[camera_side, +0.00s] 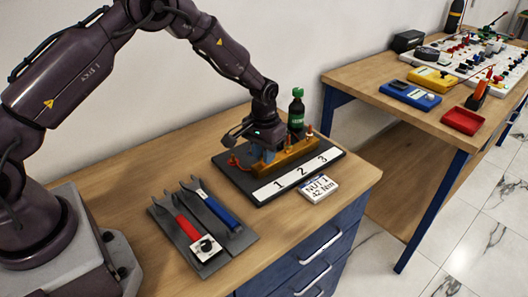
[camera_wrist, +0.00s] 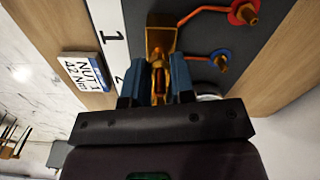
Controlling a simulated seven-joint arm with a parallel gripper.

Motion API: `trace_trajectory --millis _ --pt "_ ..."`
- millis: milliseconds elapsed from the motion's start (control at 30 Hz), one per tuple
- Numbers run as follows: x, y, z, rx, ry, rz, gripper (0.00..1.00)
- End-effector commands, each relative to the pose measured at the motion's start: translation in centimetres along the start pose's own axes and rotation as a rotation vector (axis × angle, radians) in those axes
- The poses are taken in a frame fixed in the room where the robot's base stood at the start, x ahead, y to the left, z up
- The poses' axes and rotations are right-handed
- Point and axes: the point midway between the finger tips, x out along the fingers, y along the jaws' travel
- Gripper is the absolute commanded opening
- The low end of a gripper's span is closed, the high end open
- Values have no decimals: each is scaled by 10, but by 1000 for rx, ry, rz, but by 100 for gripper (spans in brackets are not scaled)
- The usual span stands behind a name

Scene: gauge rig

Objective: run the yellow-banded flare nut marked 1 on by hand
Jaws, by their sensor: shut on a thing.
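My gripper (camera_side: 264,152) points down over the brass block (camera_side: 295,156) on the dark board in the side view. In the wrist view my gripper's blue fingers (camera_wrist: 158,82) are shut on a brass-coloured nut at a copper pipe (camera_wrist: 158,62). The fingers cover the nut's sides, so I cannot make out its yellow band or how far it sits on its fitting. The brass block (camera_wrist: 160,36) shows just beyond the fingertips. The strip marked 1, 2, 3 (camera_side: 298,174) runs along the board's front; its 1 shows in the wrist view (camera_wrist: 113,37).
A card reading NUT 1, 42 Nm (camera_side: 319,187) lies in front of the board. Red-handled (camera_side: 188,228) and blue-handled (camera_side: 219,211) wrenches lie on a grey mat. A green-capped bottle (camera_side: 296,110) stands behind. Red-banded (camera_wrist: 243,12) and blue-banded (camera_wrist: 222,58) pipe ends stick out nearby.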

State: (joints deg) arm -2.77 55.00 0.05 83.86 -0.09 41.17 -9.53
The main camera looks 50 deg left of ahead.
Motion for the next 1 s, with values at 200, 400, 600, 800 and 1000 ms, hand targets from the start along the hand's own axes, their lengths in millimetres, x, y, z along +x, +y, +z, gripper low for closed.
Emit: trace_trajectory --millis 200,400,600,800,1000 --pt "-1 0 -1 124 3 1 0" --pt "-1 0 -1 189 3 -1 0" --pt "-2 0 -1 215 3 -1 0" --pt "-2 0 -1 217 3 -1 0" --pt "-2 0 -1 216 3 -1 30"
